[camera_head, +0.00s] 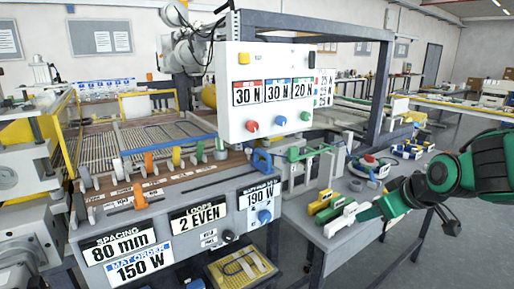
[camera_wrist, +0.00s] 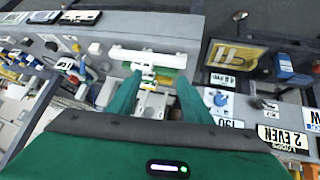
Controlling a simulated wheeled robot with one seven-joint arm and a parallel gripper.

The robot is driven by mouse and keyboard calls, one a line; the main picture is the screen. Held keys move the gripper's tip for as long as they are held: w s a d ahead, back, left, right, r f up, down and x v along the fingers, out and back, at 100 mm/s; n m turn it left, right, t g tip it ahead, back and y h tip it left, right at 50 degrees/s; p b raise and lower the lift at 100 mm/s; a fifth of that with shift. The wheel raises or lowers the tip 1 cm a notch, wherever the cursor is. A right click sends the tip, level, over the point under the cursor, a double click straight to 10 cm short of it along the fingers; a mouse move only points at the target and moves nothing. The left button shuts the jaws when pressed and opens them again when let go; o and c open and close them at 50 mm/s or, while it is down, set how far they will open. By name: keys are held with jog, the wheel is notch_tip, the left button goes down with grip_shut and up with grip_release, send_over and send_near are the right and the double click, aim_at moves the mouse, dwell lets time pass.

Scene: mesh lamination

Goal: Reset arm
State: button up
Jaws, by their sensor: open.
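My gripper (camera_head: 368,212) is green and open. It is low at the right bench, close behind a white block (camera_head: 340,220) at the bench's front. In the wrist view, the two green fingers of my gripper (camera_wrist: 158,82) are spread, with the white bar-shaped block (camera_wrist: 150,56) just beyond their tips. A green and a yellow strip show at this block. I cannot tell whether the fingers touch it. Nothing is clearly held between the fingers.
Yellow and green blocks (camera_head: 322,203) stand beside the white one on the grey bench (camera_head: 350,243). A round device with a red button (camera_head: 369,159) sits behind. The mesh machine's control panel (camera_head: 178,228) with labels and dials is on the left. A yellow tray (camera_head: 240,268) is below it.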

jog(key=s+d+f+m+g, duration=0.1)
jog(key=s+d+m+g, duration=0.1)
jog(key=s, duration=0.7)
jog(key=s+d+f+m+g, duration=0.2)
jog(key=s+d+m, duration=0.3)
jog(key=s, duration=0.3)
jog(key=s+d+f+m+g+h, duration=0.1)
jog(key=s+d+f+m+g, duration=0.1)
jog(key=s, duration=0.7)
jog(key=shift+s+d+m+g, duration=0.35)
jog(key=shift+d+m+g, duration=0.45)
jog(key=shift+m+g, duration=0.35)
jog(key=shift+w+f, duration=0.3)
jog(key=shift+w, duration=0.35)
